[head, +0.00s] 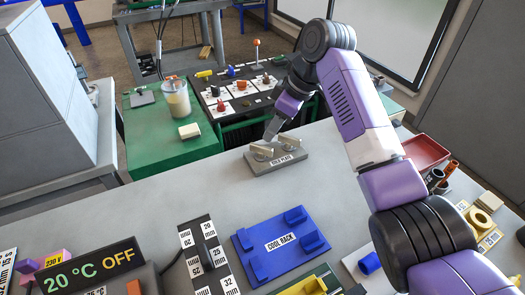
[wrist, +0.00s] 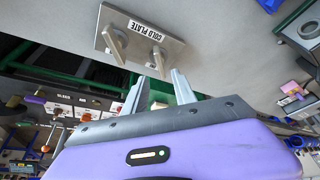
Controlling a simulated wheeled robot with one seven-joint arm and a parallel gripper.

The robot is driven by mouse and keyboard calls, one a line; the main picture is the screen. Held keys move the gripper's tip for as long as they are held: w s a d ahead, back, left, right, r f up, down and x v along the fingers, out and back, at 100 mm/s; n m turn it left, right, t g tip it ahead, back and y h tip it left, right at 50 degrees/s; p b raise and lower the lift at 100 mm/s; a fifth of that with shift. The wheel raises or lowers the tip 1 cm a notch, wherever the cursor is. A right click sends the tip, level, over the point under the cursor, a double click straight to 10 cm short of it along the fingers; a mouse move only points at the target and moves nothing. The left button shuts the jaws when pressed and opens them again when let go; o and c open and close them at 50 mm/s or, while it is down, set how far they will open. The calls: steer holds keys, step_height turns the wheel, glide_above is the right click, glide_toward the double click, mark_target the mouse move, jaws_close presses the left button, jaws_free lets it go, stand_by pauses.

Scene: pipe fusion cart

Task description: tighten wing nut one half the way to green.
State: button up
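A grey plate (head: 293,164) labelled "COLD PLATE" lies on the grey bench. It also shows in the wrist view (wrist: 175,48). Two beige wing-shaped pieces stand on it, seen as a left wing (wrist: 114,46) and a right wing (wrist: 158,62) in the wrist view; they look like the wing nuts. I cannot tell which is number one, and no green mark on the plate is readable. My gripper (head: 272,134) is above the plate in the head view. In the wrist view my gripper (wrist: 159,74) has its fingers apart, with the right wing appearing between or just beyond the tips; contact is unclear.
A blue cool rack (head: 258,262), a black size block (head: 207,258) and a display reading 20 °C OFF (head: 90,270) stand at the front. A red tray (head: 424,152) is at the right. A green table (head: 150,150) stands beyond. The bench left of the plate is clear.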

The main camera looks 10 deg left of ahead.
mark_target(262, 147)
steer(key=shift+x, duration=3.85)
steer(key=shift+p, duration=0.3)
jaws_close()
